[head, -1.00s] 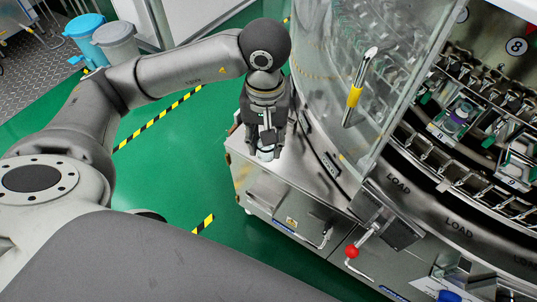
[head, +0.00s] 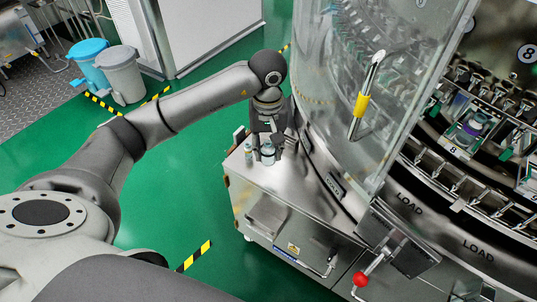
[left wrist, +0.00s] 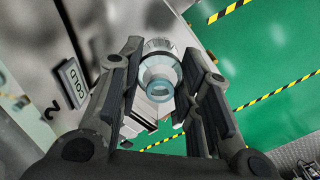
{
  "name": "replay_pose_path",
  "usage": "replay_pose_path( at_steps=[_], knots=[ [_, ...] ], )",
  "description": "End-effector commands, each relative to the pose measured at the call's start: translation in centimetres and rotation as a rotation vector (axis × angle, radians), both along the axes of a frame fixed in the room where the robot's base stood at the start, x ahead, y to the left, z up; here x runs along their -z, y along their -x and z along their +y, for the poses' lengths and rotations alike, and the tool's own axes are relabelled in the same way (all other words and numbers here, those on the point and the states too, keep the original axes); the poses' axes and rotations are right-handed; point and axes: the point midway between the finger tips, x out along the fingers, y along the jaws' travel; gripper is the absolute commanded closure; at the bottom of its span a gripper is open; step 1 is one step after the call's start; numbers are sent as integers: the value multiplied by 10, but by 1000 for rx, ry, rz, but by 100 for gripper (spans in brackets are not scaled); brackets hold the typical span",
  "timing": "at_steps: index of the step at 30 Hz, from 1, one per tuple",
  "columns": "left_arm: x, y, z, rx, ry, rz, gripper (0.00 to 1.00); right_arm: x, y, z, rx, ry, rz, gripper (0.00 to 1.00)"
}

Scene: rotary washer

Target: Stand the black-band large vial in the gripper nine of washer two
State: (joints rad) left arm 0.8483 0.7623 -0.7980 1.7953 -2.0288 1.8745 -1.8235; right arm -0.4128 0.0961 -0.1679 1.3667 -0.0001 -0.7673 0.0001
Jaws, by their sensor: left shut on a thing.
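A large clear vial (head: 267,155) stands upright at the steel side deck of washer two, between the fingers of my left gripper (head: 267,148). My left gripper is shut on it from above. In the left wrist view the round glass vial (left wrist: 160,88) shows between the two fingers of the left gripper (left wrist: 165,95). Washer gripper eight (head: 465,132) holds a vial with a purple band. Gripper nine's label cannot be read now. My right gripper is not in view.
A smaller vial (head: 248,151) stands on the deck (head: 295,195) just left of the held one. The clear curved guard (head: 335,100) with its yellow handle (head: 361,104) stands to the right. A red-knobbed lever (head: 361,280) is lower right. Green floor is free at left.

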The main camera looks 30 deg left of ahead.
Motion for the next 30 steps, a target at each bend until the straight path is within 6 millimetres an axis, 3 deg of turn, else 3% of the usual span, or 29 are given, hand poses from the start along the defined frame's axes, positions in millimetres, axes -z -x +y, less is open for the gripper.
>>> replay_pose_path(
  at_steps=[3, 6, 13, 19, 30],
  knots=[
    [21, -14, 7, -3, 1, 2, 85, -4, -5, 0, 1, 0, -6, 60],
    [29, -21, 10, -1, 1, -1, 85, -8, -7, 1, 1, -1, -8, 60],
    [41, -29, 14, 0, 1, 2, 85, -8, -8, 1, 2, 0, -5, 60],
    [68, -28, 14, 1, 2, 3, 85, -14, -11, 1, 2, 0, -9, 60],
    [70, -29, 15, 1, -1, -2, 85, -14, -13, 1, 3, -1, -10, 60]
  ],
)
